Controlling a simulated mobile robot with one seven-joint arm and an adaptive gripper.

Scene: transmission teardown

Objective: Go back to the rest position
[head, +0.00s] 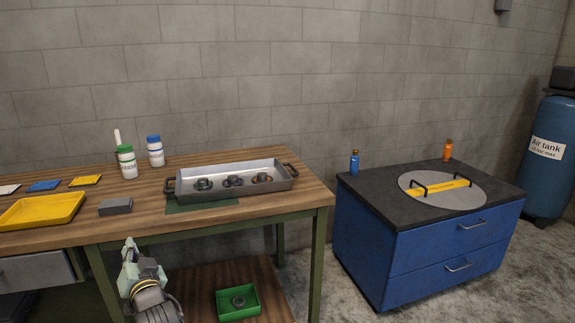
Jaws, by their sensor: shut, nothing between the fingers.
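My gripper (130,246) is in the lower left of the head view, in front of the wooden workbench (270,217) and near its front edge. It points upward, is shut and holds nothing. It is apart from the parts on the bench. A grey metal tray (232,192) with dark handles stands on the bench at right, partly on a green mat (190,207). Several dark ring-like parts (233,181) lie in the tray. A green bin (237,314) with one dark round part (238,301) sits on the lower shelf.
A yellow tray (40,210), a grey block (115,206) and two white jars (127,163) (155,151) stand on the bench. A blue cabinet (430,262) with two bottles (354,163) (447,150) and a round plate (470,198) stands at right. A floor gap separates cabinet and bench.

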